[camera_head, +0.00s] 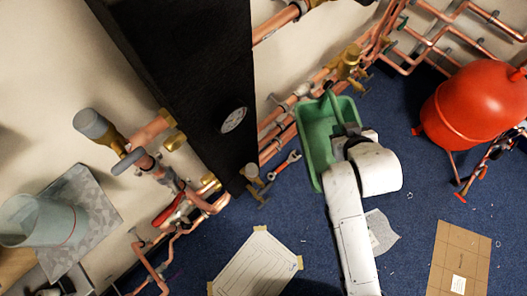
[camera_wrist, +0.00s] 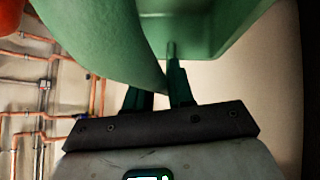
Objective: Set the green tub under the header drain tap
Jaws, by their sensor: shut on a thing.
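The green tub (camera_head: 318,143) is right of the black header (camera_head: 205,75) in the head view, its open side facing the camera. My gripper (camera_head: 345,128) is at the tub's right side, and my arm hides part of that side. In the wrist view, my gripper (camera_wrist: 163,92) is shut on the edge of the tub (camera_wrist: 95,35), which fills the top of the picture. A small tap with a T-shaped handle (camera_head: 256,184), seemingly the drain tap, is at the header's lower end, left of and apart from the tub. I cannot tell the tub's height above the floor.
Copper pipes (camera_head: 285,115) run along the wall behind the tub. A red vessel (camera_head: 475,105) stands at right. A taped paper sheet (camera_head: 255,265) and a cardboard piece (camera_head: 460,260) lie on the blue floor (camera_head: 415,190).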

